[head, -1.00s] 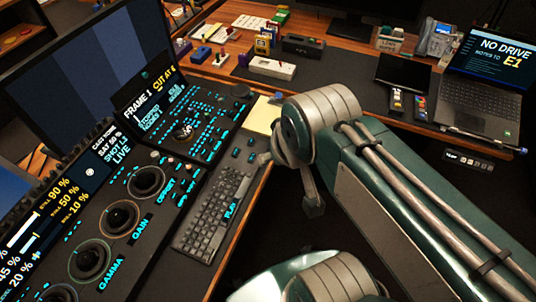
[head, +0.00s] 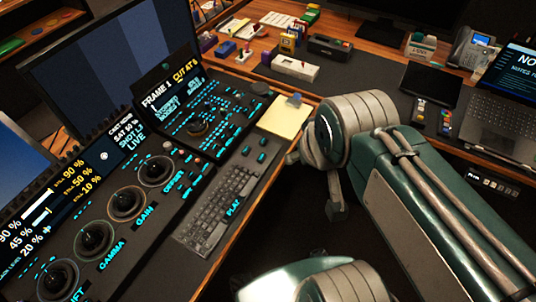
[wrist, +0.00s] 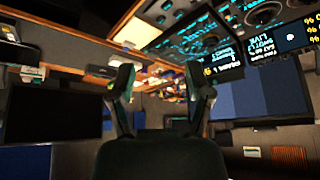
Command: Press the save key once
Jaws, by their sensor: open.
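The control panel (head: 150,215) carries glowing cyan legends, a row of trackballs labelled GAMMA and GAIN, and a block of small keys (head: 215,115) under a FRAME 1 screen. I cannot read a save label on any key. A few separate cyan-marked keys (head: 262,142) sit beyond the keyboard (head: 222,205), by a yellow pad. My gripper (wrist: 160,82) shows in the wrist view with its two fingers apart and nothing between them.
A yellow notepad (head: 285,118) lies at the desk corner. A monitor (head: 110,65) stands behind the panel. A side desk holds a white switch box (head: 295,67), remotes and a laptop (head: 505,110). Dark open space lies right of the keyboard, below my arm.

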